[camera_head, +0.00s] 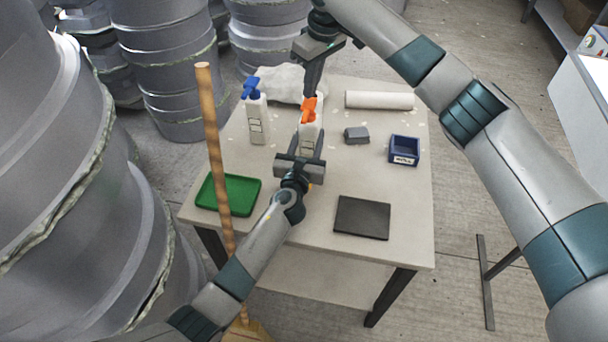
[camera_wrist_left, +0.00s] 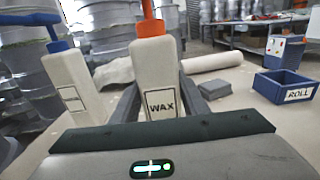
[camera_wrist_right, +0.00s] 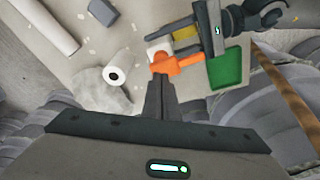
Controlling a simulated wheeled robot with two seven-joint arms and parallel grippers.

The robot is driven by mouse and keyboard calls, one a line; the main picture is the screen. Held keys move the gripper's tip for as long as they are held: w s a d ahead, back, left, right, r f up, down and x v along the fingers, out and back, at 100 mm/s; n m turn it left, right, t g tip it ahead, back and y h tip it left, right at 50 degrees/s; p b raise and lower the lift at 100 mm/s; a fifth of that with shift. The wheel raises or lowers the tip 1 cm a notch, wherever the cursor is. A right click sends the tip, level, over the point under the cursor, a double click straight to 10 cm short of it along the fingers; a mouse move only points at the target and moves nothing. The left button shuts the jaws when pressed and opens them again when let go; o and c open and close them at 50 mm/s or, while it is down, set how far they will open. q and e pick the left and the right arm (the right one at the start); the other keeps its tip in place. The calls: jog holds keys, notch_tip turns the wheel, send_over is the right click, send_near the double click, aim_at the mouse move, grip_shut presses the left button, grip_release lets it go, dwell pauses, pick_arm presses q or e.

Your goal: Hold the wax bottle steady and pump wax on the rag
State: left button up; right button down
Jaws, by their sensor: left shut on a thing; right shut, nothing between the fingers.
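The white wax bottle (camera_head: 309,140) with an orange pump head (camera_head: 308,108) stands upright on the table; its WAX label (camera_wrist_left: 161,108) faces the left wrist camera. My left gripper (camera_head: 306,150) is shut on the bottle's body, one finger on each side. My right gripper (camera_head: 312,94) is shut and empty, pointing down just over the orange pump head. In the right wrist view its fingertips (camera_wrist_right: 158,82) overlap the pump head (camera_wrist_right: 168,63); I cannot tell whether they touch. A crumpled white rag (camera_head: 275,82) lies at the table's back, partly hidden behind the right gripper.
A blue-topped white bottle (camera_head: 257,122) stands left of the wax bottle. A white roll (camera_head: 379,100), grey block (camera_head: 357,136) and blue ROLL box (camera_head: 404,152) lie right. A green tray (camera_head: 230,198), dark pad (camera_head: 361,218) and upright broom handle (camera_head: 213,150) are nearer.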

aim_at(311, 101)
jog(key=shift+f, duration=0.4)
jog(key=shift+f, duration=1.15)
jog(key=shift+r, duration=1.55)
dwell(0.3)
notch_tip(311, 101, up, 6)
dwell(0.7)
